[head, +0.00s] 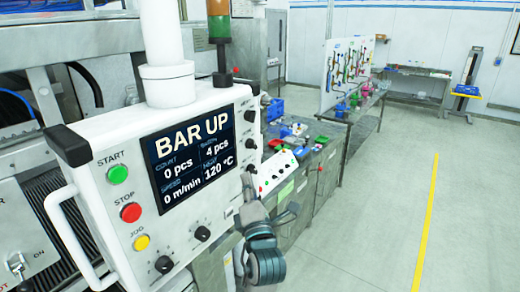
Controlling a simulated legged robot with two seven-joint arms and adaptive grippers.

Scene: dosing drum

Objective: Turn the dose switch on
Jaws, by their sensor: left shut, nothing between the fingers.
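A white control box (110,150) with a screen reading BAR UP fills the left half of the head view. Its front has a green START button (118,174), a red STOP button (131,212), a yellow JOG button (141,242) and black knobs below the screen. More dark knobs (250,142) sit along its right edge; their labels are too small to read, so I cannot tell which is the dose switch. My left gripper (248,186) is shut and empty, close to the lower right edge of the box. Whether it touches a knob is unclear. My right gripper is not in view.
A metal toggle (17,266) beside an ON label is on a grey panel at lower left. A white handle (70,238) sticks out from the box. Behind stands a bench with a small button box (277,172) and coloured parts. The floor at right is clear.

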